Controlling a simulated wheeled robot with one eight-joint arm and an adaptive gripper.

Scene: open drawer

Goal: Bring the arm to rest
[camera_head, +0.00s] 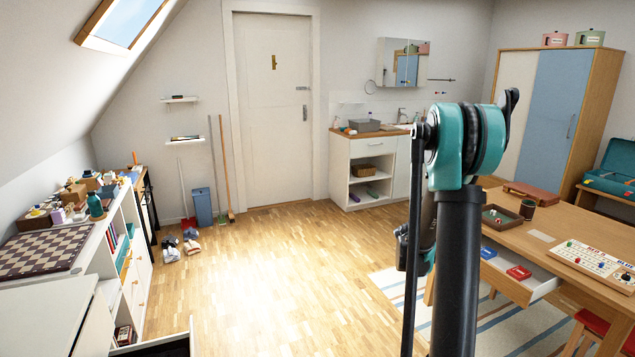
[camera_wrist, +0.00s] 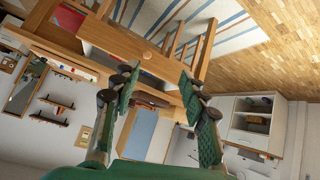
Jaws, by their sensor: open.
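My arm (camera_head: 457,255) stands upright right of centre in the head view, a black link topped by a teal and black joint. My gripper (camera_wrist: 157,84) shows in the wrist view with its two green-padded fingers spread wide apart and nothing between them. The gripper cannot be made out in the head view. The wrist picture is tilted, with the floor at the top right. The wooden table (camera_head: 565,232) is right of the arm in the head view. Its drawer (camera_head: 546,288) is pulled open, with a blue and a red box inside.
A white shelf unit (camera_head: 140,262) stands at the left. The wooden floor (camera_head: 265,270) in the middle is clear up to the door (camera_head: 272,130).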

